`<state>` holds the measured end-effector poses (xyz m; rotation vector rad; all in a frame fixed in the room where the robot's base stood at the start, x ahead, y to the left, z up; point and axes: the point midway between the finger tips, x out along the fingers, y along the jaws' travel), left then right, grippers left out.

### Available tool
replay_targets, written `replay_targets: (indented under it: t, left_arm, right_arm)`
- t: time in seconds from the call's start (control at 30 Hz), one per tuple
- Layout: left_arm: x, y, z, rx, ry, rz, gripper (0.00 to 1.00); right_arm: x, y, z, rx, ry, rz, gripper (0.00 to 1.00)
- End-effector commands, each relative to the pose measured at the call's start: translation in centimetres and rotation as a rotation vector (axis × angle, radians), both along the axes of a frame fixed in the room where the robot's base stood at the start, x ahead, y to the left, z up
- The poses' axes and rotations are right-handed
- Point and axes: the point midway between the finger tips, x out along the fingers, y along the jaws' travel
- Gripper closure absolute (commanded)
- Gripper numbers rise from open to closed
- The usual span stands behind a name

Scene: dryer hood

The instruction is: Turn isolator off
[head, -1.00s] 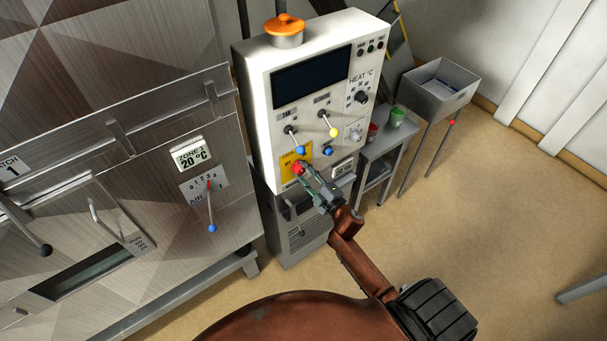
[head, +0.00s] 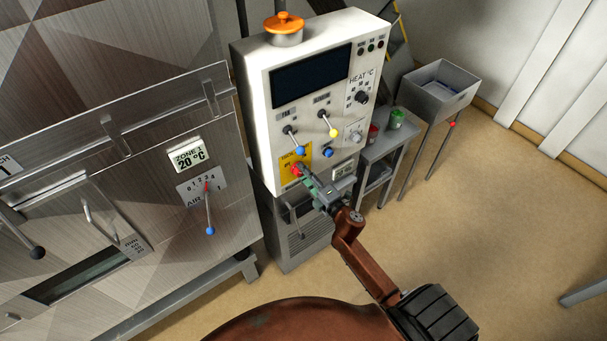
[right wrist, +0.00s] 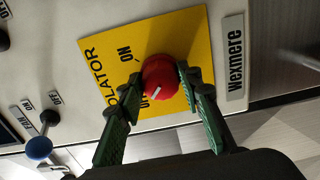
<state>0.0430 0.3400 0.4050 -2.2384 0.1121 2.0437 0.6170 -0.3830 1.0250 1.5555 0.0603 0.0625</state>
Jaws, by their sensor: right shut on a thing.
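The isolator is a red round knob (right wrist: 162,76) on a yellow plate (right wrist: 190,42) marked ON and OFF. A short white mark shows on the knob near the OFF lettering, which is partly hidden. In the head view the yellow plate (head: 302,152) is low on the white control panel's front. My right gripper (right wrist: 160,82) is shut on the red knob, with one green finger on each side. In the head view my right gripper (head: 300,174) covers much of the knob. My left gripper is out of view.
The white control panel (head: 262,105) carries blue and yellow ball levers (head: 333,132) just above the plate. In the right wrist view a blue-ended lever (right wrist: 39,147) lies at left. A metal dryer (head: 120,190) stands left, a small table (head: 378,150) right.

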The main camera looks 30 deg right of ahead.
Motion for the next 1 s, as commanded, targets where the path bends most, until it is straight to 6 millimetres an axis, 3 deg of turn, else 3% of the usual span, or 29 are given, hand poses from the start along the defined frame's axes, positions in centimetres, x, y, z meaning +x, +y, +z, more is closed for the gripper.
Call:
replay_targets:
  t: [0.27, 0.3, 0.53, 0.83, 1.0]
  left_arm:
    - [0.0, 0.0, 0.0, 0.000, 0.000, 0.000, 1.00]
    - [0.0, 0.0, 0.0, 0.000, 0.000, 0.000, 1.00]
    - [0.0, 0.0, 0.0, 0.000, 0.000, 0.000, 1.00]
    - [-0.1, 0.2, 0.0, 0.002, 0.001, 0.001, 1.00]
    - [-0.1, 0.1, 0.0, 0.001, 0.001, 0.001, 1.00]
  right_arm:
    - [0.0, 0.1, -0.2, -0.003, 0.004, 0.002, 0.91]
    - [0.0, 0.1, -0.2, -0.003, 0.004, 0.002, 0.66]
    - [0.0, 0.0, -0.1, -0.001, 0.002, 0.001, 0.50]
    - [-0.1, 0.0, -0.1, 0.000, 0.001, 0.000, 0.49]
    - [-1.9, -0.2, -0.2, 0.000, 0.003, -0.001, 0.49]
